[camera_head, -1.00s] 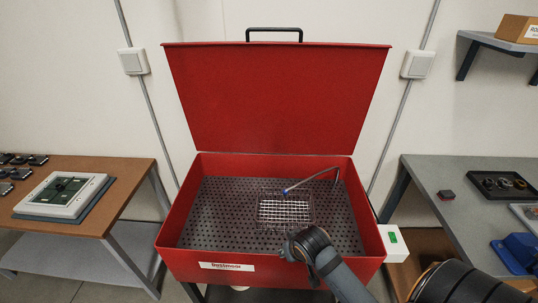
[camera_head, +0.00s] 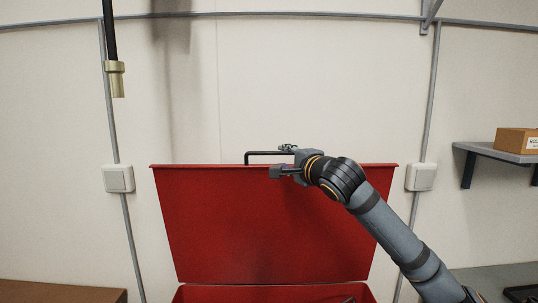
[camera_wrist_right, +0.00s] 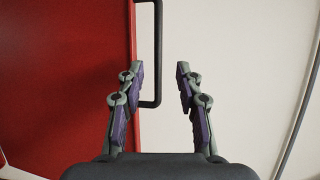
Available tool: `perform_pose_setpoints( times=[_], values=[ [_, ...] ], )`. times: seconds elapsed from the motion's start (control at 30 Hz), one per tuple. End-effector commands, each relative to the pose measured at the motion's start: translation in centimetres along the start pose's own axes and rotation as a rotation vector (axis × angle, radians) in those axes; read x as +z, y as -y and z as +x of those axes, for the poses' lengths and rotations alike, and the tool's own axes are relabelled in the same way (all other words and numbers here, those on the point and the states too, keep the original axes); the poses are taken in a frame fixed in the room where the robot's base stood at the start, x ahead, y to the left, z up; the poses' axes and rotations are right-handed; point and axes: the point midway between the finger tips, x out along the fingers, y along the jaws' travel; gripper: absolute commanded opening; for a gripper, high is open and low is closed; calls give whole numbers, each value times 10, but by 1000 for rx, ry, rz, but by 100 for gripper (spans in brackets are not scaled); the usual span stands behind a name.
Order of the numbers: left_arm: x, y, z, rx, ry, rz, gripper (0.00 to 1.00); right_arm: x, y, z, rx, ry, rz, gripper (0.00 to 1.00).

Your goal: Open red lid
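The red lid (camera_head: 262,225) stands raised, near upright, at the back of the red box, in the head view. Its dark handle (camera_head: 258,152) sits on its top edge, and the right end is hidden behind my right gripper (camera_head: 279,160). In the right wrist view the lid (camera_wrist_right: 65,80) fills the left side. The handle (camera_wrist_right: 158,30) lies between the lines of the open fingers (camera_wrist_right: 158,70), with no clear contact. My left gripper is not in view.
The red box's rim (camera_head: 270,290) shows at the bottom. A black hose with a brass end (camera_head: 116,80) hangs upper left. A shelf (camera_head: 490,150) with a cardboard box (camera_head: 516,141) is on the right wall. Wall switches (camera_head: 118,178) flank the lid.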

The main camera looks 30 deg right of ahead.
Motion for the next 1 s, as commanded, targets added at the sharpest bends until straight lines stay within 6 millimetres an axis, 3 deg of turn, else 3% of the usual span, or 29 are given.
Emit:
perform_pose_setpoints(
  times=[0.17,0.43,0.63,0.93,1.0],
  values=[
    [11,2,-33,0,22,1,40,1,7,24,7,3,8,36],
    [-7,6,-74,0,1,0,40,1,5,77,6,1,5,36],
    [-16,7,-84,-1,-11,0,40,0,1,99,4,-1,0,36],
    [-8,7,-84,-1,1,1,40,0,-2,103,3,-1,-3,36],
    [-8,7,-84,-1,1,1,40,0,-2,103,3,-1,-3,27]
  ],
)
